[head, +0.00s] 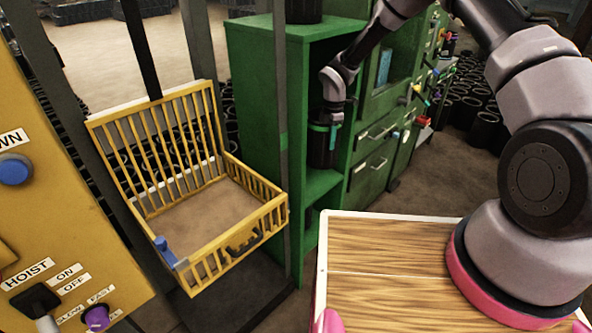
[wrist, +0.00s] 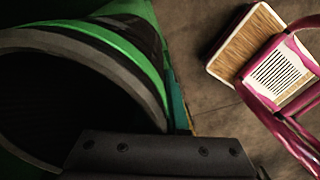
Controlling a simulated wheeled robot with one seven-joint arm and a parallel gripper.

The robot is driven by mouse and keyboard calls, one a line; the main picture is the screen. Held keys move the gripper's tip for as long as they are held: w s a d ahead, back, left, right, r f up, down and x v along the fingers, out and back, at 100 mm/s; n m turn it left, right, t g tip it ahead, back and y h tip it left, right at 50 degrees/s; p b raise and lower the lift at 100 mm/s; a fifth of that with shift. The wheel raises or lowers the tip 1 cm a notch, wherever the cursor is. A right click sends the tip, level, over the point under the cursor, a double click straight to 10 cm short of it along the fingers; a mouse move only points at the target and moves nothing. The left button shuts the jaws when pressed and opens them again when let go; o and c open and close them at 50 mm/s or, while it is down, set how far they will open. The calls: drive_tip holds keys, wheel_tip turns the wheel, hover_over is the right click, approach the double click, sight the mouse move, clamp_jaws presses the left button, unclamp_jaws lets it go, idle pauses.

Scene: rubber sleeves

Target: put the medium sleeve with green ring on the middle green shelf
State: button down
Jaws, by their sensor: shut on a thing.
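The sleeve with the green ring (head: 320,153) is a black upright cylinder inside the open middle compartment of the green cabinet. In the wrist view its open rim (wrist: 85,42) and green ring (wrist: 135,52) fill the left side. My gripper (head: 333,117) is shut on the sleeve's upper rim; a dark part of it (wrist: 160,155) shows at the bottom of the wrist view. The middle green shelf (head: 320,184) lies directly under the sleeve. I cannot tell whether the sleeve's bottom touches it.
A black sleeve (head: 294,10) stands on the cabinet top (head: 262,27). The cabinet side and a grey post (head: 281,140) stand left of the compartment. A yellow hoist basket (head: 205,262) is empty at left. Several black sleeves (head: 484,130) stand at right.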

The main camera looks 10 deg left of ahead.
drive_tip(key=w+a+f+n, duration=0.2)
drive_tip(key=a+f, duration=0.1)
drive_tip(key=f, duration=0.8)
drive_tip(key=shift+a+n, duration=0.3)
drive_tip(key=shift+n, duration=0.1)
drive_tip(key=c, duration=1)
unclamp_jaws()
drive_tip(key=shift+s+f, duration=0.1)
drive_tip(key=shift+o, duration=0.2)
wheel_tip(320, 180, up, 8)
